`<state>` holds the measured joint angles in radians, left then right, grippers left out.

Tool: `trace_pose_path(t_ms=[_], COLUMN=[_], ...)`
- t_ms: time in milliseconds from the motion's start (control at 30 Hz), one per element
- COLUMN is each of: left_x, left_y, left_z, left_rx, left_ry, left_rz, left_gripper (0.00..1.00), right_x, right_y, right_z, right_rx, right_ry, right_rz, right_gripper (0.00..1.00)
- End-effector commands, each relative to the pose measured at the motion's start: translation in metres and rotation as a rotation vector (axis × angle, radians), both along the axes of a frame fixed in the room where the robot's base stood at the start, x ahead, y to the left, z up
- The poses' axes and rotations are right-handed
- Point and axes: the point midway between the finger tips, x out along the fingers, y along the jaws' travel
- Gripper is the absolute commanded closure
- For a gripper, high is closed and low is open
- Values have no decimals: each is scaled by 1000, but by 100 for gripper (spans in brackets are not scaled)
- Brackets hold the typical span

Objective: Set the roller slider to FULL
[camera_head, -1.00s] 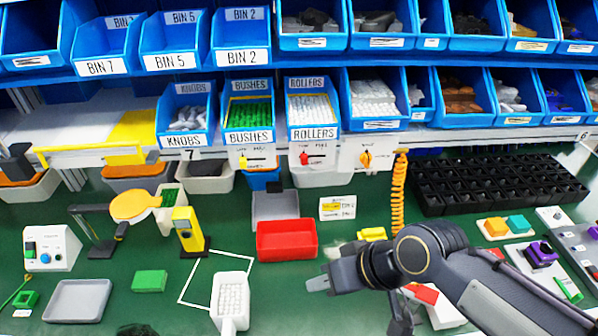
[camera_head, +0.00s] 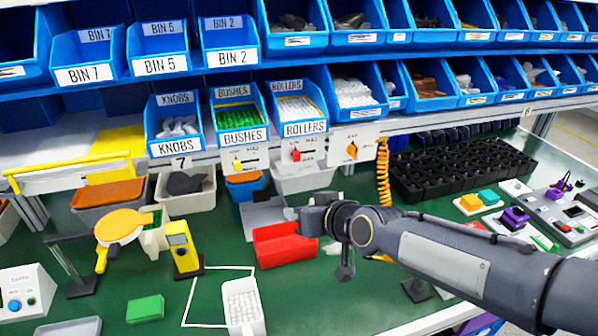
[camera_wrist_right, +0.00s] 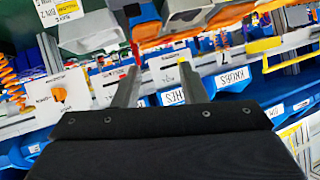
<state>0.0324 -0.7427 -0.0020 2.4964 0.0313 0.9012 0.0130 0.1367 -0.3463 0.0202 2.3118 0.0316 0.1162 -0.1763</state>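The roller slider (camera_head: 296,155) is a red knob on a white panel below the ROLLERS bin (camera_head: 300,117). The knob sits at the left end of its dark slot; the small print above it is hard to read. My right gripper (camera_head: 293,214) is below that panel, over the red tray and apart from the slider. In the right wrist view its two fingers (camera_wrist_right: 159,68) are spread with nothing held between them. White slider panels (camera_wrist_right: 118,84) show beyond the fingers, tilted and upside down. My left gripper is not in view.
A similar panel with a yellow slider (camera_head: 237,164) is to the left, and one with an orange knob (camera_head: 352,149) is to the right. The red tray (camera_head: 284,246) lies beneath my gripper. An orange coiled cord (camera_head: 383,172) hangs to the right.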

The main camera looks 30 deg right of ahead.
Motion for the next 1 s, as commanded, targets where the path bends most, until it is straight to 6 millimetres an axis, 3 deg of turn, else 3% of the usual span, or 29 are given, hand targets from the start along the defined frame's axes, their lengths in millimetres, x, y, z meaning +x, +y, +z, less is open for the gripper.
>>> trace_pose_path(t_ms=[33,200,300,400,667,1000], left_x=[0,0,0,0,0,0], left_y=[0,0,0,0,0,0], left_z=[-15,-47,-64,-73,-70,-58], left_rx=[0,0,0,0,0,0], left_ry=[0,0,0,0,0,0], left_rz=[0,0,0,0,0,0], left_gripper=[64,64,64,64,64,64], right_x=[15,69,97,113,134,184], right_y=[-7,-40,-60,-75,-87,-98], right_z=[-12,-22,-28,-28,-22,-21], right_rx=[-20,-125,-196,-250,-287,-285], right_ry=[-38,-234,-353,-438,-496,-495], right_rz=[-18,-104,-164,-212,-245,-243], right_gripper=[62,62,62,62,62,62])
